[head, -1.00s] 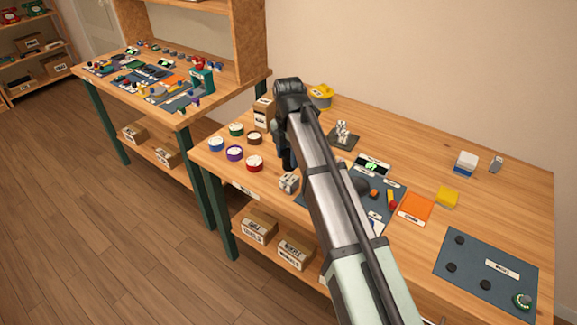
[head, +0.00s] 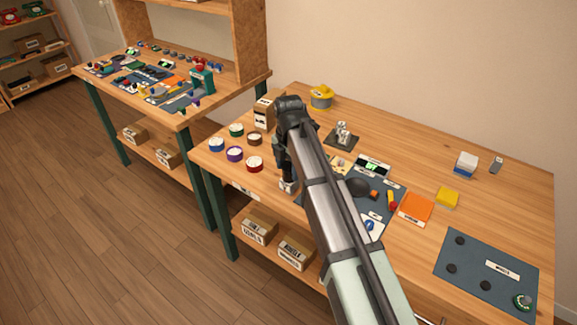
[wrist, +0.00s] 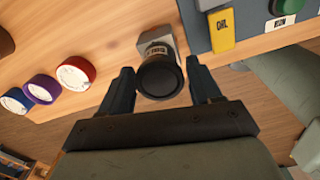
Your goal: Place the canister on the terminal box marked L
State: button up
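The canister (wrist: 160,78) is black and round-topped in the wrist view, seen from above. It overlaps a grey box (wrist: 177,44) with a small pale label that I cannot read with certainty. Whether the canister rests on that box is not clear. My gripper (wrist: 159,74) has its two fingers on either side of the canister, with a visible gap on both sides. In the head view my gripper (head: 287,176) points down at the grey box (head: 288,188) near the table's front edge; the arm hides much of this spot.
Several coloured round tins, such as the red one (head: 255,163), stand left of the gripper. A dark blue mat (head: 393,205) with small parts lies to the right. A carton (head: 264,110) stands behind. Free wood lies at the back right.

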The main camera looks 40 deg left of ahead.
aim_at(289, 165)
jog(key=shift+o, duration=1.2)
notch_tip(289, 165, up, 12)
jog(key=shift+r, duration=0.15)
